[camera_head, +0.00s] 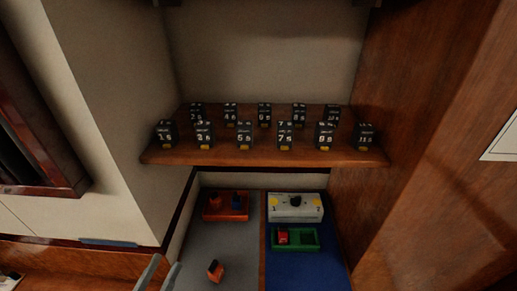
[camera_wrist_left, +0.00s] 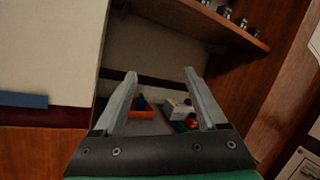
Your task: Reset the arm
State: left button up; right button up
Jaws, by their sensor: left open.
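My left gripper (camera_head: 160,272) shows at the bottom edge of the head view, with only its fingers in sight. In the left wrist view its two fingers (camera_wrist_left: 160,78) are spread wide with nothing between them. It is apart from the breakers and the trays. Black numbered breakers (camera_head: 245,134) stand in two rows on a wooden shelf (camera_head: 220,155). My right gripper is not in either view.
An orange and black block (camera_head: 215,270) lies on the grey mat (camera_head: 235,252). Wooden walls flank the right side.

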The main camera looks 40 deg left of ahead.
pick_arm(q)
jog(key=w+a+r+n+t+y, duration=0.1)
jog(key=w+a+r+n+y, duration=0.15)
jog(key=r+n, duration=0.4)
jog(key=w+a+r+n+t+y, duration=0.1)
jog(key=w+r+n+y, duration=0.1)
jog(key=w+r+n, duration=0.35)
jog(key=w+d+r+n+t, duration=0.1)
jog(key=w+d+r+n, duration=0.1)
jog(key=r+n, duration=0.5)
jog(key=w+d+r+n+t, duration=0.1)
jog(key=w+d+r+n, duration=0.15)
jog(key=r+n, duration=0.5)
jog(key=d+r+t+h, duration=0.4)
jog(key=d+r+h, duration=0.8)
jog(key=r, duration=0.2)
notch_tip(320, 180, down, 9)
jog(key=d+h+b, duration=0.2)
jog(key=b, duration=0.9)
notch_tip(320, 180, up, 19)
jog(key=p, duration=1.9)
jog(key=shift+f, duration=0.2)
jog(key=shift+a, duration=0.1)
